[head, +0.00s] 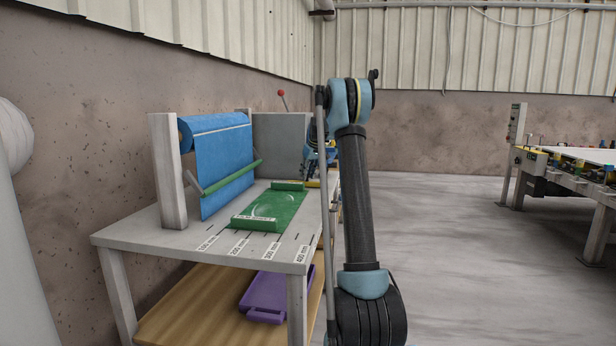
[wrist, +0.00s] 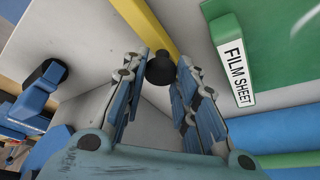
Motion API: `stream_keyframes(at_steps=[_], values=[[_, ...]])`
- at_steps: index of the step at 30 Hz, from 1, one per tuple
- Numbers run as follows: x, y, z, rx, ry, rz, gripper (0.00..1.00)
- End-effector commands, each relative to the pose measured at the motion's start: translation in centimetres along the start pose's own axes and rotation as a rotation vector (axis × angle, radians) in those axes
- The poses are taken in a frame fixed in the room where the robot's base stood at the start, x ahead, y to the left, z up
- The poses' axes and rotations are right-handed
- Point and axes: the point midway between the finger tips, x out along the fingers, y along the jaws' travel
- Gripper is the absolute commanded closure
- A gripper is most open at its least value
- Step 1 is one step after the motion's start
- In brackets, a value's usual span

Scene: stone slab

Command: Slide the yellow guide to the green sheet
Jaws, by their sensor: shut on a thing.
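The yellow guide (wrist: 150,25) is a straight bar on the grey slab, with a black knob (wrist: 161,69) at its near end in the wrist view. My gripper (wrist: 160,66) is shut on that knob, one blue finger on each side. The green sheet (wrist: 285,28) lies to the right of the guide, with a strip of bare slab between them. A green block labelled FILM SHEET (wrist: 232,60) sits along its edge. In the head view the green sheet (head: 283,206) lies on the bench; the guide (head: 313,183) shows only as a sliver behind it, and my arm hides much of my gripper.
A blue film roll (head: 215,123) hangs over the bench's left side, with a green bar across it. Length marks run along the bench's front edge (head: 205,252). A purple tray (head: 270,292) is on the lower shelf. A conveyor (head: 575,165) stands far right across open floor.

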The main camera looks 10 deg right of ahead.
Motion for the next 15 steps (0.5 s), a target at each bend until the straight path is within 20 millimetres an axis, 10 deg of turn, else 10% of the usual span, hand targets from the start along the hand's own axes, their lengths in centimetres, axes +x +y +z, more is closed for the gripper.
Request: stream_keyframes(at_steps=[3,15], values=[[-0.02,0.05,0.01,0.000,0.000,0.001,0.53],[-0.32,0.05,0.00,0.001,0.000,0.000,0.53]])
